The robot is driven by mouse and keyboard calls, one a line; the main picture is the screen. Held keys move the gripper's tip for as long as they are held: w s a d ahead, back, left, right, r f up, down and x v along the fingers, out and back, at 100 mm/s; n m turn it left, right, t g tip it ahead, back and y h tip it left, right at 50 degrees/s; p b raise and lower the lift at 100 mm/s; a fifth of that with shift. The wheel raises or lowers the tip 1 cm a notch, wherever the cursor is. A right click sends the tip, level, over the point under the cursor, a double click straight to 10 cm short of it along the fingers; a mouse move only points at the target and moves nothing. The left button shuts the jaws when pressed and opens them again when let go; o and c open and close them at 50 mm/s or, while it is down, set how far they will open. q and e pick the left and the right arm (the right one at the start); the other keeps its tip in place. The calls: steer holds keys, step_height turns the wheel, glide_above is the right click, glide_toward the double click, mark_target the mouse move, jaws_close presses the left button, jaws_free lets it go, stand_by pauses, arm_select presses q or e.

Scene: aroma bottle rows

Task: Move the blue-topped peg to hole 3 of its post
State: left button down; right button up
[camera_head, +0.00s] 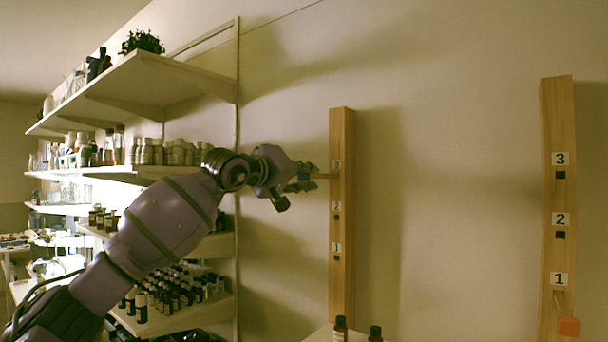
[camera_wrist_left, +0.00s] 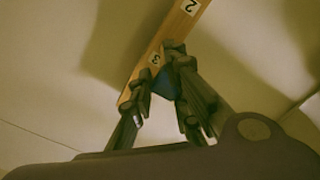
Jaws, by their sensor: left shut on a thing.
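The left wooden post (camera_head: 342,285) stands upright against the wall, with number labels 3, 2 and 1 from top to bottom. Dark holes show below labels 2 and 1. My left gripper (camera_head: 305,178) is shut on the blue-topped peg (camera_head: 304,175), just left of this post near label 3. The peg's pale shaft points right and reaches the post's edge at hole 3 height. I cannot tell whether its tip is inside the hole. In the left wrist view the blue top (camera_wrist_left: 166,88) sits between the fingers, hiding hole 3. My right gripper is not in view.
A second post (camera_head: 556,195) at the right holds an orange-topped peg (camera_head: 569,327) at its label 1. Shelves (camera_head: 150,80) with bottles and jars stand behind my left arm. Two dark bottles (camera_head: 341,328) stand below the left post. The wall between the posts is clear.

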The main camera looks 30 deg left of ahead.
arm_select(q)
steer(key=shift+w, duration=0.7)
steer(key=shift+w+d, duration=0.1)
steer(key=shift+w, duration=0.4)
steer(key=c, duration=1.6)
jaws_free()
steer(key=shift+s+a+r, duration=0.1)
steer(key=shift+s+a, duration=0.1)
steer(key=shift+s, duration=1.75)
steer(key=shift+s+a+f, duration=0.1)
steer(key=shift+s+a, duration=0.1)
steer(key=shift+s, duration=1.8)
steer(key=shift+s+a+r, duration=0.1)
steer(key=shift+s+a, duration=0.1)
steer(key=shift+s, duration=1.75)
